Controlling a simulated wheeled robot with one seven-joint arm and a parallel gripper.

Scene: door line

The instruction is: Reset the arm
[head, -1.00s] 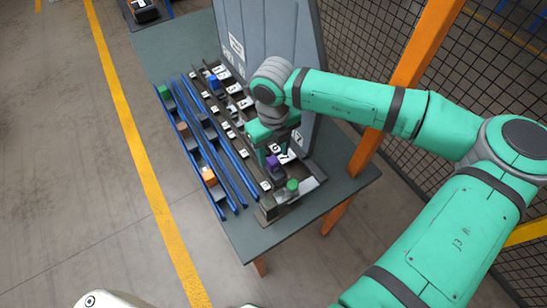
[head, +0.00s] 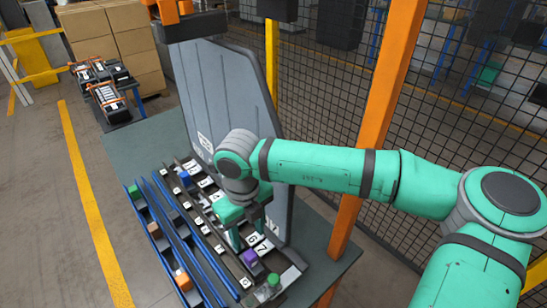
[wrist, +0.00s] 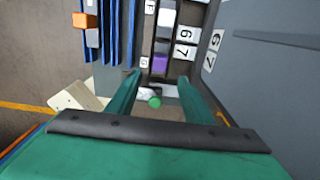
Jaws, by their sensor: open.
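My gripper (head: 247,236) is above the numbered rail on the table in the head view. In the wrist view its two green fingers (wrist: 160,88) are apart with nothing held between them. A purple block (head: 249,257) sits on the rail near the fingers; it also shows in the wrist view (wrist: 159,62). A round green piece (head: 273,280) stands at the rail's near end, and shows between the fingers in the wrist view (wrist: 154,101). My arm reaches in from the right.
Blue rails (head: 178,235) carry an orange block (head: 182,280) and others. A tall grey panel (head: 230,105) stands behind the numbered rail. An orange post (head: 378,125) and mesh fence (head: 470,130) stand right of the table (head: 150,145).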

